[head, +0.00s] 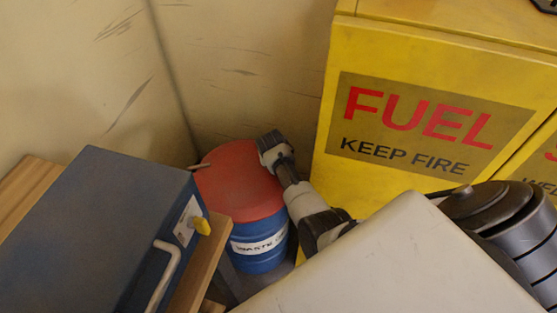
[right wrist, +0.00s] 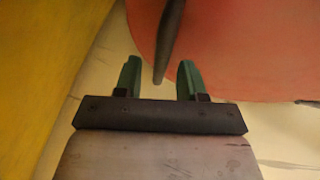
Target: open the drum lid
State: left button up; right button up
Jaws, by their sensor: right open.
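The drum (head: 258,245) is blue with a white "WASTE" label, standing in the corner. Its red lid (head: 232,180) lies flat on top and looks closed. A small light tab (head: 200,166) sticks out at the lid's left edge. My right gripper (head: 272,146) is at the lid's right edge; its fingertips are hard to make out there. In the right wrist view the right gripper (right wrist: 158,68) is open, its green fingers on either side of a dark rod (right wrist: 168,40) that crosses the red lid (right wrist: 235,45). Whether they touch the rod is unclear. My left gripper is not in view.
A yellow fuel cabinet (head: 395,180) stands close on the right of the drum. A blue box (head: 100,225) with a yellow knob and a pale handle sits on a wooden bench (head: 203,265) at the left. Scuffed beige walls (head: 240,70) close in behind.

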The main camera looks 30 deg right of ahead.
jog(key=shift+c, duration=0.4)
grip_shut()
jog(key=shift+r, duration=0.1)
jog(key=shift+w+a+r+p, duration=0.1)
jog(key=shift+a+r+p, duration=0.05)
jog(key=shift+r+p, duration=0.35)
jog(key=w+a+r+g+h+p, duration=0.1)
jog(key=w+a+r+h+p, duration=0.1)
jog(key=a+r, duration=0.2)
jog(key=w+a+r+n+h+p, duration=0.1)
jog(key=a+r, duration=0.4)
jog(key=r, duration=0.6)
jog(key=shift+w+g+h+p, duration=0.45)
jog(key=shift+h+p, duration=0.3)
jog(key=shift+h, duration=0.25)
jog(key=shift+f, duration=0.1)
